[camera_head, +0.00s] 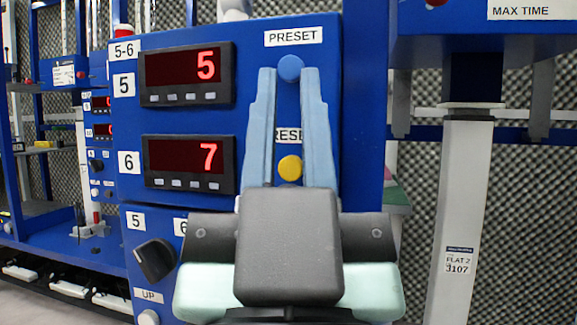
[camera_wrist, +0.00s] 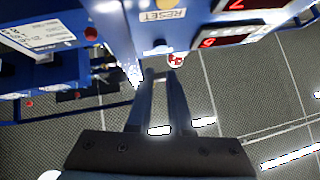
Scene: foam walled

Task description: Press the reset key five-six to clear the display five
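Display five (camera_head: 187,74) shows a red 5 at the left of the blue panel. Display six (camera_head: 189,164) below it shows a red 7. A white 5-6 label (camera_head: 124,50) sits at the panel's upper left. A PRESET label (camera_head: 293,37) is above a blue round key (camera_head: 290,68). A second label reading RESE (camera_head: 288,136), partly hidden by my fingers, is above a yellow key (camera_head: 290,168). My gripper (camera_head: 289,72) is in front of the panel, its fingers apart and empty. The blue key shows between the tips; contact cannot be told. The wrist view shows a RESET label (camera_wrist: 163,15) beyond the fingertips.
A black rotary knob (camera_head: 155,260) with an UP label (camera_head: 149,296) is at the lower left. A grey post (camera_head: 460,200) stands to the right, under a blue box with a MAX TIME label (camera_head: 520,12). Other blue rigs stand at the far left.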

